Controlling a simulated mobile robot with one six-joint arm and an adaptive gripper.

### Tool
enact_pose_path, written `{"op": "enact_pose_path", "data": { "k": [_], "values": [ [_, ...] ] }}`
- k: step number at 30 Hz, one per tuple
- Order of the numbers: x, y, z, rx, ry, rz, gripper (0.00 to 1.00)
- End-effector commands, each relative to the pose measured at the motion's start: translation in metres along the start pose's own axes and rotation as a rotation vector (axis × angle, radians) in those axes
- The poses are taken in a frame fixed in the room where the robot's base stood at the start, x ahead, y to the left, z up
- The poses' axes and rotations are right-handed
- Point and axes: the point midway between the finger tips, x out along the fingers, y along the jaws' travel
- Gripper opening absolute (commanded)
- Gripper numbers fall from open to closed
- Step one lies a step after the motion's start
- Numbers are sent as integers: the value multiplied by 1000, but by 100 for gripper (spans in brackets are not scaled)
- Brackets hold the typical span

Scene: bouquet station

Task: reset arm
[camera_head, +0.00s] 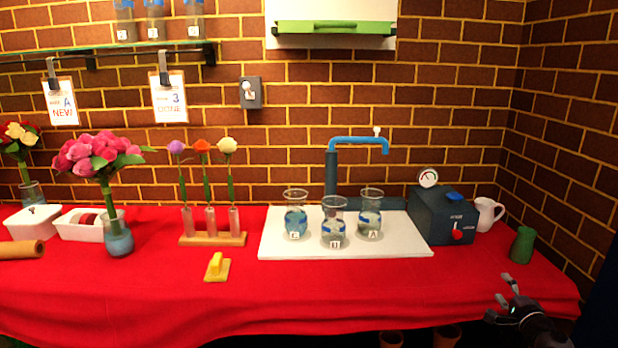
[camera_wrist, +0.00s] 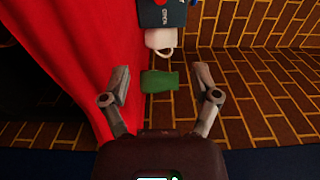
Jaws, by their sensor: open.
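My gripper (camera_head: 508,292) is at the lower right in the head view, in front of the right end of the red table. In the wrist view my gripper (camera_wrist: 162,88) shows two fingers spread wide with nothing between them in contact. A green vase (camera_head: 522,245) stands near the table's right end, beyond my gripper. The green vase (camera_wrist: 160,81) appears sideways between the fingers in the wrist view, apart from them. A white pitcher (camera_head: 487,213) stands behind it, also seen in the wrist view (camera_wrist: 161,40).
The red-covered table (camera_head: 330,290) holds a dark blue box (camera_head: 440,216) with a gauge, a white board (camera_head: 290,250) with three glass vases, a flower rack (camera_head: 213,240), a yellow-handled block (camera_head: 216,268) and a pink bouquet (camera_head: 100,155). The table's front strip is mostly clear.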

Motion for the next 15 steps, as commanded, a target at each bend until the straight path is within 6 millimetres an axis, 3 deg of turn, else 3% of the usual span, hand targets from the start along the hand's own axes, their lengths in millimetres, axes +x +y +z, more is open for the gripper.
{"op": "enact_pose_path", "data": {
  "k": [4,15],
  "values": [
    [0,0,0,-1,-1,1,79],
    [15,14,45,-83,-118,70,79]
  ]
}}
